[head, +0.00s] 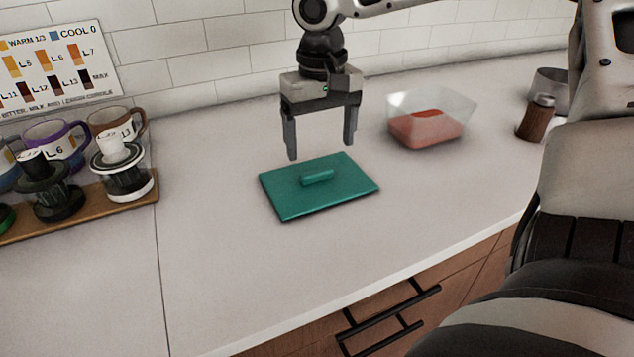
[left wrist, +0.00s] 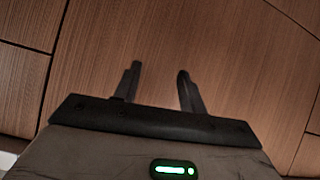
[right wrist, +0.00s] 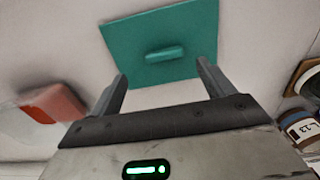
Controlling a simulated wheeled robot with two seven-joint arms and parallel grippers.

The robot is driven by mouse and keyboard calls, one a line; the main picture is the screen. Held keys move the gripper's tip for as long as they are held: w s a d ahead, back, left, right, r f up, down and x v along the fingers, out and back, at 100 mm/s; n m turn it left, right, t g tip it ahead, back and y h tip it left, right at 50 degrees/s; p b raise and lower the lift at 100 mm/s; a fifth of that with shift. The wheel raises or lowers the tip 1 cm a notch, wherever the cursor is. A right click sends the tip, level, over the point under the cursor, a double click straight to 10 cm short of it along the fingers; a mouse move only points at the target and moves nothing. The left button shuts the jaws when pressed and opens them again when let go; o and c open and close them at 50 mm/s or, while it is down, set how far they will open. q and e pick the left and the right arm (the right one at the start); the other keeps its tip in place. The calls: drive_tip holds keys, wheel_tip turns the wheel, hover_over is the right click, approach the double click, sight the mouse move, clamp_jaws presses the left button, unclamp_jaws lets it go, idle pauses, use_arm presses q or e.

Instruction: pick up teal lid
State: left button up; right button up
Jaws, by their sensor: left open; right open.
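The teal lid (head: 290,200) lies flat on the light countertop, with a raised bar handle (head: 317,177) at its middle. My right gripper (head: 320,150) is open and empty, pointing down above the lid's far edge, apart from it. In the right wrist view the lid (right wrist: 190,65) shows beyond the open fingers (right wrist: 162,90), its handle between their lines. My left gripper (left wrist: 157,78) is open and empty in the left wrist view, facing brown wood panels. It does not show in the head view.
A clear container (head: 428,125) with red contents stands right of the lid. A brown-and-grey jar (head: 536,118) is farther right. Mugs (head: 112,125) and coffee drippers on a wooden tray (head: 100,208) stand at left. The counter around the lid is clear. Drawers with black handles (head: 390,315) are below.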

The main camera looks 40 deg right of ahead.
sight(317, 171)
drive_tip(key=shift+w+a+f, duration=0.1)
drive_tip(key=shift+a+f, duration=0.05)
drive_tip(key=shift+f, duration=1.25)
drive_tip(key=shift+w+a+f, duration=0.1)
drive_tip(key=shift+a+f, duration=0.05)
drive_tip(key=shift+f, duration=1.2)
drive_tip(key=c, duration=1.1)
